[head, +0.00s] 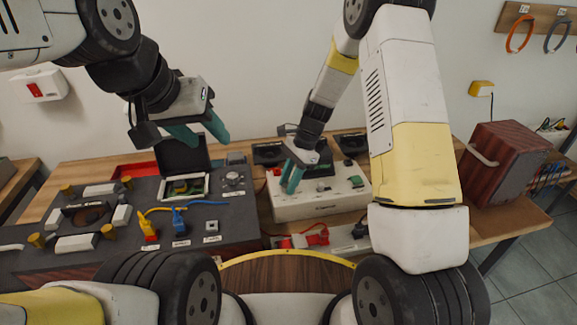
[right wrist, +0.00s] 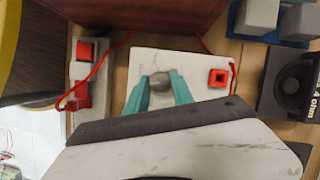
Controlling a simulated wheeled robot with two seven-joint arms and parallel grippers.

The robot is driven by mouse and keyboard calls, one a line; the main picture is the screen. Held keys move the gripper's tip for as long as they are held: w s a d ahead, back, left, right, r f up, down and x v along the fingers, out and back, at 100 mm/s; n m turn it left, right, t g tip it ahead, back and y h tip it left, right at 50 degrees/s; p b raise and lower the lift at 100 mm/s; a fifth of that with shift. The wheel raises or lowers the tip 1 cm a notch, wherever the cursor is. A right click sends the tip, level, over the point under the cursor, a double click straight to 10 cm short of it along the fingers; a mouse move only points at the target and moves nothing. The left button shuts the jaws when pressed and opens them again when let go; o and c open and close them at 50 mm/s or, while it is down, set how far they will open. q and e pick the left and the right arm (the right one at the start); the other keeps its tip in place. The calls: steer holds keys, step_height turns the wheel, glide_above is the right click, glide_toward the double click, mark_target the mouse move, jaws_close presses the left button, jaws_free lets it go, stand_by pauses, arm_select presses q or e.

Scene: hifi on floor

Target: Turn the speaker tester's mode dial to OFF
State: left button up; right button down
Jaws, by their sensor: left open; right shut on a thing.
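The speaker tester (head: 318,207) is a white box on the wooden table, right of centre in the head view. Its white top panel (right wrist: 196,64) fills the middle of the right wrist view. My right gripper (head: 291,178) reaches down to the tester's left part. In the right wrist view its teal fingers are shut on a round grey dial (right wrist: 160,80). The dial's pointer and mode labels cannot be read, and in the head view the fingers hide it. My left gripper (head: 203,131) is open and empty, raised above the dark mat.
A red square part (right wrist: 218,77) sits on the panel beside the dial. A power strip (head: 342,240) with a red plug lies in front of the tester. A wooden speaker box (head: 498,163) stands at right.

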steer(key=n+g+h, duration=0.1)
steer(key=n, duration=0.5)
steer(key=shift+w+a+n+g+h, duration=0.1)
steer(key=shift+w+n+g+h, duration=0.05)
steer(key=shift+n+g+h, duration=0.2)
steer(key=n+h, duration=0.1)
steer(key=n, duration=0.1)
steer(key=n+h, duration=0.1)
steer(key=n, duration=0.1)
steer(key=shift+a+n+g, duration=0.1)
steer(key=shift+n+g, duration=0.15)
steer(key=shift+n, duration=0.1)
steer(key=c, duration=1.1)
jaws_free()
steer(key=shift+v, duration=3.95)
